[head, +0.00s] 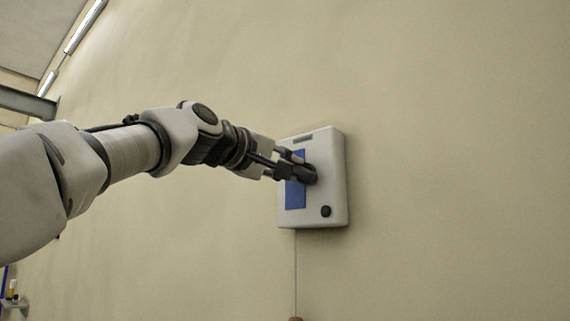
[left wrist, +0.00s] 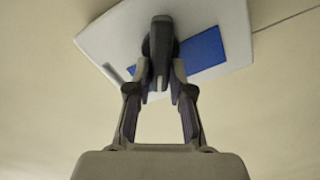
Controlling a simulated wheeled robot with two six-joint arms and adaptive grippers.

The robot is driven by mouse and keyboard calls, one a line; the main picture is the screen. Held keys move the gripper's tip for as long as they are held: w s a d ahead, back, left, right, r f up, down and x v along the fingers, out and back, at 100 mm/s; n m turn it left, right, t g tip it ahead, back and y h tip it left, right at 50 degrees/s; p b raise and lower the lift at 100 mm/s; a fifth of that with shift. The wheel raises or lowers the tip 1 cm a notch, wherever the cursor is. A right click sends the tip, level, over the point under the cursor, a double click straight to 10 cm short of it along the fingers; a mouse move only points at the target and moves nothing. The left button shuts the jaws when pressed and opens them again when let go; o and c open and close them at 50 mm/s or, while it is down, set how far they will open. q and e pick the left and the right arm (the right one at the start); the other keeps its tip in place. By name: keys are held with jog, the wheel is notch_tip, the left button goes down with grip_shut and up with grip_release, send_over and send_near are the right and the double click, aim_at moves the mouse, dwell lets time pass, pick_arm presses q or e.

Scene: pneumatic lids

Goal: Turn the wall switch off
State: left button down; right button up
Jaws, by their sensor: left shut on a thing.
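The wall switch is a white box (head: 332,190) with a blue panel (head: 295,196), mounted on the beige wall. A dark lever or knob (head: 310,175) stands out from the middle of the panel. A small black button (head: 326,211) sits at the lower right of the box. My left gripper (head: 299,167) reaches in from the left and is shut on the dark lever. The left wrist view also shows the lever (left wrist: 161,45) between the fingers (left wrist: 160,90), with the white box (left wrist: 105,35) and blue panel (left wrist: 203,50) behind. My right gripper is not in view.
A thin cord (head: 296,270) hangs down from the box along the wall. The wall (head: 450,150) to the right of the box is bare. Some small items stand on a ledge (head: 14,301) at the lower left edge.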

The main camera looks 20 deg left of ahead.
pick_arm(q)
jog(key=shift+a+f+n, duration=0.1)
jog(key=shift+n, duration=1.35)
jog(key=shift+f+n, duration=0.1)
jog(key=shift+n, duration=1.35)
jog(key=shift+r, duration=0.1)
